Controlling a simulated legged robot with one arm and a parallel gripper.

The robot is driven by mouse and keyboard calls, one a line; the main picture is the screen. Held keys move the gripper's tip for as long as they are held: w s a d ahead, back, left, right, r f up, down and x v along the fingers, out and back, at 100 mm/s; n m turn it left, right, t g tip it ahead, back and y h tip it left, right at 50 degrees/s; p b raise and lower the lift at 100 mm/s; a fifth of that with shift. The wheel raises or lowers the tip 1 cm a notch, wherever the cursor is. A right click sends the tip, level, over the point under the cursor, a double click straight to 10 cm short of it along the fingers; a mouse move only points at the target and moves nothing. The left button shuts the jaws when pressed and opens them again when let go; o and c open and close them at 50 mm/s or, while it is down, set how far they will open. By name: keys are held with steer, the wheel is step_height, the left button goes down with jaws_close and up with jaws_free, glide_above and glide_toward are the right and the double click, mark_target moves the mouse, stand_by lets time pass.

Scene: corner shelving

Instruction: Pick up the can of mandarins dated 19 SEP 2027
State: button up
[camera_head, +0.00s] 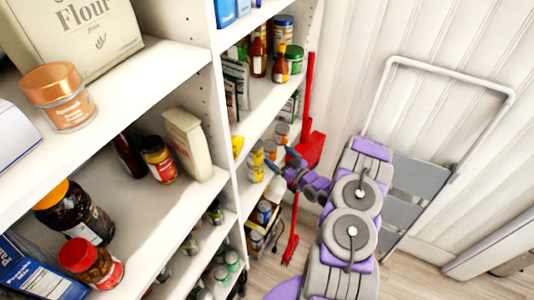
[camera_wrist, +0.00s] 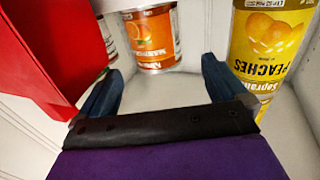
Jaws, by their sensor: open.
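A mandarins can (camera_wrist: 152,38) with an orange and white label stands on the white shelf, ahead of the open jaws in the wrist view. Its date is not legible. Another can (camera_wrist: 106,38), partly hidden, stands to its left. My gripper (camera_wrist: 165,80) is open and empty, its dark fingers spread, with the can beyond and between the fingertips. In the head view my gripper (camera_head: 284,166) reaches into the corner shelf, where small orange-labelled cans (camera_head: 281,133) show.
Yellow peaches cans (camera_wrist: 268,45) are stacked right of the right finger. A red object (camera_wrist: 55,50) fills the upper left of the wrist view, close to the left finger. A grey folding step ladder (camera_head: 415,180) leans by the wall.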

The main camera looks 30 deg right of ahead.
mark_target(273, 151)
steer(key=x, duration=0.1)
steer(key=b+x, duration=0.1)
steer(key=x, duration=0.2)
steer(key=shift+w+a+r, duration=0.15)
steer(key=shift+a+r, duration=0.2)
steer(key=shift+r, duration=0.1)
steer(key=shift+w+f, duration=0.6)
steer(key=shift+w, duration=0.2)
steer(key=shift+s+d+r, duration=0.2)
steer(key=shift+r, duration=0.05)
steer(key=shift+c, duration=1.3)
steer(key=shift+f, duration=0.1)
steer(key=c, duration=0.3)
steer(key=shift+d, duration=0.15)
steer(key=c, duration=0.8)
